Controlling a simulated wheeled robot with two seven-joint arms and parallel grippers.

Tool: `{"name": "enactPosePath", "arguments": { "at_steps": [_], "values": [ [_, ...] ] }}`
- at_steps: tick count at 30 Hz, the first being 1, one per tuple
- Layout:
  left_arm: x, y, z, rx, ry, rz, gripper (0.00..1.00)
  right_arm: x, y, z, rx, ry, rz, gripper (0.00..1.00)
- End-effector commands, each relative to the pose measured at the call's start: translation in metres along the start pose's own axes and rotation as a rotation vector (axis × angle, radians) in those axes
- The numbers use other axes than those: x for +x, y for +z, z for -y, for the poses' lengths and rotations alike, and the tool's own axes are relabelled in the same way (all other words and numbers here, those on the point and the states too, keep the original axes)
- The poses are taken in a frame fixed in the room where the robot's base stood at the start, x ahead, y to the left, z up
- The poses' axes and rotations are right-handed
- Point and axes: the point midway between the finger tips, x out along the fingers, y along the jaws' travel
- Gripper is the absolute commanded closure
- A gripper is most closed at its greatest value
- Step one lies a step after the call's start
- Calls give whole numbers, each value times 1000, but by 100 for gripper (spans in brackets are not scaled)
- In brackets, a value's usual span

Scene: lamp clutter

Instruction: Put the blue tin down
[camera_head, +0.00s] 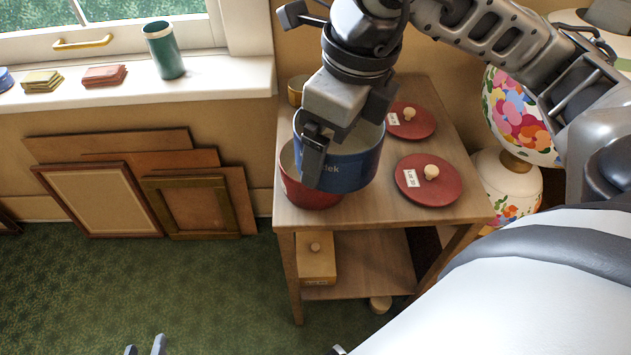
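The blue tin (352,170) is open-topped, with a pale inside and white lettering on its wall. The tin looks roughly upright and overlaps the red tin (309,194) in the picture. I cannot tell whether its bottom touches anything. The red tin is open and stands at the left front of the wooden table (375,214).
Two red lids (411,188) with wooden knobs lie on the table; the rear one (418,124) is partly hidden. A mustard tin (296,91) stands behind. A wooden box (316,261) sits on the lower shelf. A flowered lamp (507,187) is right. Bare tabletop shows at the front.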

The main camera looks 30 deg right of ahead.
Motion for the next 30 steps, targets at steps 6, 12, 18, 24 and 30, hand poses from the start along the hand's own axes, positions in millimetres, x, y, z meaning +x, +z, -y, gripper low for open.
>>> {"name": "enactPosePath", "arguments": {
  "at_steps": [6, 12, 18, 24, 30],
  "values": [
    [0, 3, 0, -8, 2, 0, 64, -7, -15, -2, 427, -65, 1, 35],
    [-1, 0, -1, -10, 3, -6, 64, -9, -20, -1, 594, -88, -2, 35],
    [-3, -3, 0, 2, -4, -4, 64, 9, -1, 18, 617, -88, -10, 35],
    [4, 5, 1, -9, 2, -4, 64, 38, 33, 52, 615, -87, -6, 35],
    [4, 3, 0, -16, 8, -14, 64, 75, 52, 76, 613, -89, -8, 35]
  ]
}}
